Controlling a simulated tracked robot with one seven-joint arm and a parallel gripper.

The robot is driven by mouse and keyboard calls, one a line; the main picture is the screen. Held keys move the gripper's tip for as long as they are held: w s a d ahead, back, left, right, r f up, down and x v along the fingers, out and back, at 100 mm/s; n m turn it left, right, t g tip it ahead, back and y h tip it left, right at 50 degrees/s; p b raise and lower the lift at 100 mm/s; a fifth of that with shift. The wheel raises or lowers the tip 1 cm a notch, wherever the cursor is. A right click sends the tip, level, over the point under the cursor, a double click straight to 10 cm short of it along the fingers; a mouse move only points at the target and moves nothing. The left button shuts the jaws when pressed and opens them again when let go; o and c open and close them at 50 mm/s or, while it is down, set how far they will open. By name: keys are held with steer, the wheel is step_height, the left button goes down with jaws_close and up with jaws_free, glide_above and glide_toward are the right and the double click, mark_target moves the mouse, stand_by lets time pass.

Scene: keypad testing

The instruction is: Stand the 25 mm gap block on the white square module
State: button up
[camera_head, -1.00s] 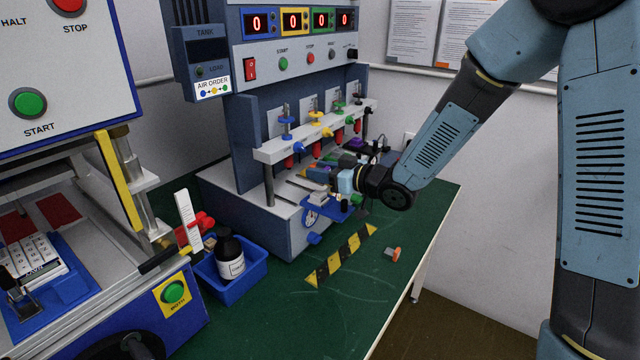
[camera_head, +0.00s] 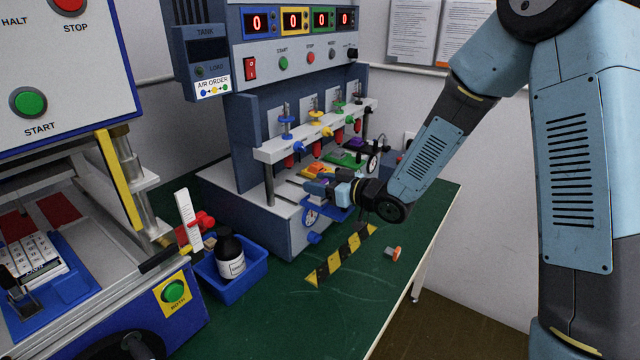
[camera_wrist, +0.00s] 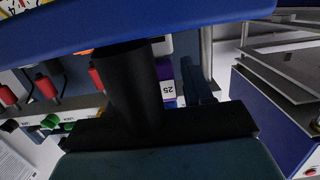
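A purple block with a white "25" label (camera_wrist: 168,90) shows in the wrist view, partly hidden behind a black upright part. Whether it lies between my fingers is unclear. My gripper (camera_head: 320,188) is at the front of the grey test machine, over a blue plate (camera_head: 343,212). Its fingertip gap is hidden in the head view, so I cannot tell if it is open or shut. I cannot make out the white square module; my gripper covers the spot on the blue plate where a pale block showed earlier.
The machine (camera_head: 300,150) has coloured valves and red plungers close behind my gripper. A blue bin (camera_head: 232,280) with a bottle stands left. The green table (camera_head: 300,315) is clear in front, past a striped strip (camera_head: 342,256).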

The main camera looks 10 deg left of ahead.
steer(key=shift+o, duration=0.8)
steer(key=shift+r, duration=0.15)
steer(key=v, duration=1.2)
